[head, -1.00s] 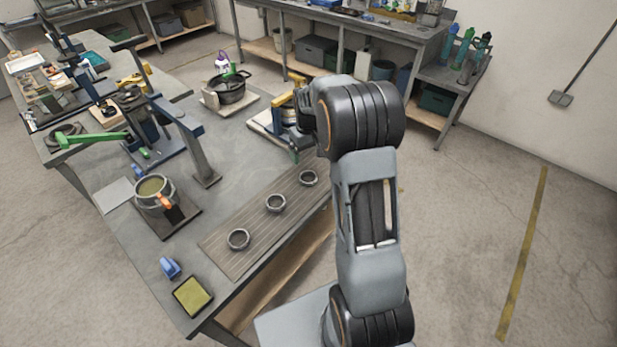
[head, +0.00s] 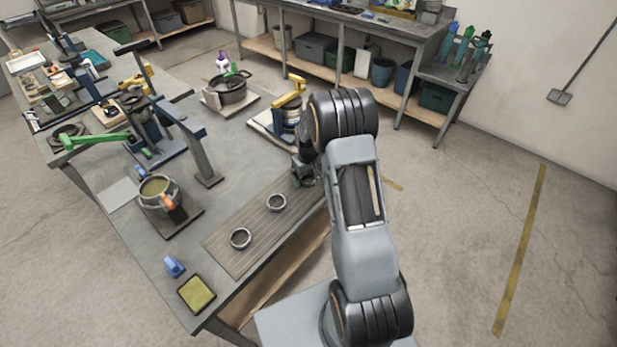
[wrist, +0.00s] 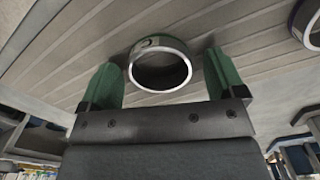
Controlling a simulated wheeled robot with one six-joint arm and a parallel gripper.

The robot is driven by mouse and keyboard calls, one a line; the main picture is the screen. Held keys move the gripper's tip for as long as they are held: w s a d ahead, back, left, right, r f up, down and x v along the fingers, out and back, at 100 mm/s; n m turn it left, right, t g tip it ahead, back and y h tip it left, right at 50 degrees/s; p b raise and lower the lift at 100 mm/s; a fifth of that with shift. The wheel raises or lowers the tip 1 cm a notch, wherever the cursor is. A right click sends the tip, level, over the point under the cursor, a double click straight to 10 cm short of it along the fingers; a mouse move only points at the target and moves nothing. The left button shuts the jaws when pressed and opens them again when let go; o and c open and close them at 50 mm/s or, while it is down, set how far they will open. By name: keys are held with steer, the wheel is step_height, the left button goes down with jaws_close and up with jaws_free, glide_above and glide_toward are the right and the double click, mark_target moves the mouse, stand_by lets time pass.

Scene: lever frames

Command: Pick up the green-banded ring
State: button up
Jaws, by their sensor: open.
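A ring (wrist: 158,42) with a bright metal rim and a dark, faintly greenish band sits on the grooved board in the wrist view. It lies between and just ahead of the two green fingers of my gripper (wrist: 162,61), which are open, one on each side. I cannot tell whether they touch it. In the head view my gripper (head: 303,178) is low over the far end of the board and hides this ring. Two other rings stand in a row on the board, a middle one (head: 276,209) and a near one (head: 240,247); their band colours are unclear.
The grooved board (head: 222,243) lies along the bench's right edge. A pot (head: 157,199) on a dark base stands left of it, beside a grey post (head: 205,165). A yellow-handled device (head: 291,92) stands behind my gripper. Another ring's edge (wrist: 309,30) shows at right in the wrist view.

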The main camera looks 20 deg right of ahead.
steer(key=shift+c, duration=0.3)
steer(key=c, duration=1)
